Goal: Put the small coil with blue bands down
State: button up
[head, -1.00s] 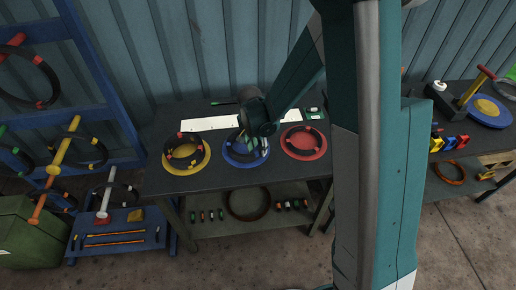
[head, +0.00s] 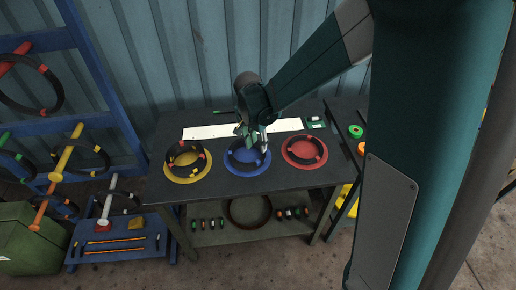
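A small dark coil (head: 230,156) lies on or just above the blue disc (head: 247,173) in the middle of the bench. Its blue bands are hard to make out against the blue. My gripper (head: 255,142) is over the back part of this coil, pointing down. The fingers hide part of the coil's far rim. I cannot tell whether they touch the coil or how far apart they are.
A white strip (head: 205,132) lies behind. Coils hang on a blue rack (head: 88,95) at left. The lower shelf (head: 210,238) holds a larger ring.

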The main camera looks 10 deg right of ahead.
jog(key=shift+s+a+r, duration=0.1)
jog(key=shift+r, duration=1.1)
jog(key=s+d+r+n+t, duration=0.1)
jog(key=s+d+r+n, duration=0.15)
jog(key=s+r, duration=0.3)
jog(key=s+d+r+n+t, duration=0.1)
jog(key=s+d+r, duration=0.3)
jog(key=r, duration=0.3)
jog(key=s+d+r+n+t, duration=0.2)
jog(key=s+d+r, duration=0.1)
jog(key=s, duration=0.5)
jog(key=s+d+r+n+t+y, duration=0.1)
jog(key=s+d+r+n+t, duration=0.1)
jog(key=s, duration=0.6)
jog(key=shift+d+r+n, duration=0.4)
jog(key=shift+d+n, duration=0.1)
jog(key=shift+n, duration=0.25)
